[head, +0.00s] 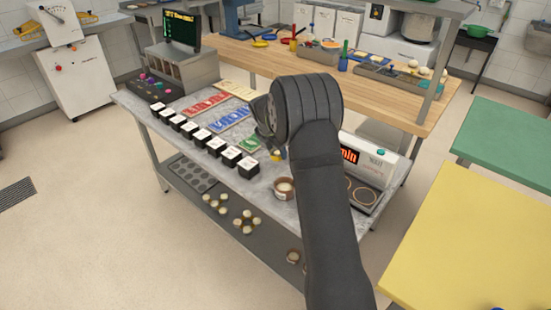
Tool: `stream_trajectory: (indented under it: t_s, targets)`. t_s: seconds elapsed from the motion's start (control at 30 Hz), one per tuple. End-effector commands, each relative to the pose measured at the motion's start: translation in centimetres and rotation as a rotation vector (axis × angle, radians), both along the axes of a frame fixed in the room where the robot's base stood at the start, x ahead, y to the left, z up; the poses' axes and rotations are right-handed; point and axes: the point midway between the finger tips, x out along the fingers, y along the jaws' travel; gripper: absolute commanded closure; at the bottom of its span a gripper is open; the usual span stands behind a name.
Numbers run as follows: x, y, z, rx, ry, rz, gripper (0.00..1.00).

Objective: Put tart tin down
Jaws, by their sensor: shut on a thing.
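My gripper (275,148) is partly hidden behind my own wrist and forearm, above the grey steel table (180,104). It is shut on a small yellowish thing (277,155), which I take for the tart tin; little of it shows, and I cannot tell whether it touches the table. A brown round dish (284,188) with pale contents stands near the table's front edge, just below my gripper in the picture.
A row of black-and-white blocks (215,147) runs along the front edge. Red cards (207,104), blue cards (229,119) and a green card (249,145) lie behind. A scale-like device (369,162) with a red display stands right. Several small round items (240,222) sit on the lower shelf.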

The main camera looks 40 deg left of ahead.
Motion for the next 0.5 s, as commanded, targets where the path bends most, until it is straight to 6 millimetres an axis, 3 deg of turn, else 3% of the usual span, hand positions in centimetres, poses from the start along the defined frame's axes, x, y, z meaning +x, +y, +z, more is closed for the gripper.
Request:
stream_trajectory:
  t_s: [0.3, 0.5]
  targets:
    - [-0.1, 0.1, -3.7, -0.002, 0.002, 0.000, 0.73]
    - [0.0, 0.1, -4.0, 0.001, 0.000, 0.001, 0.73]
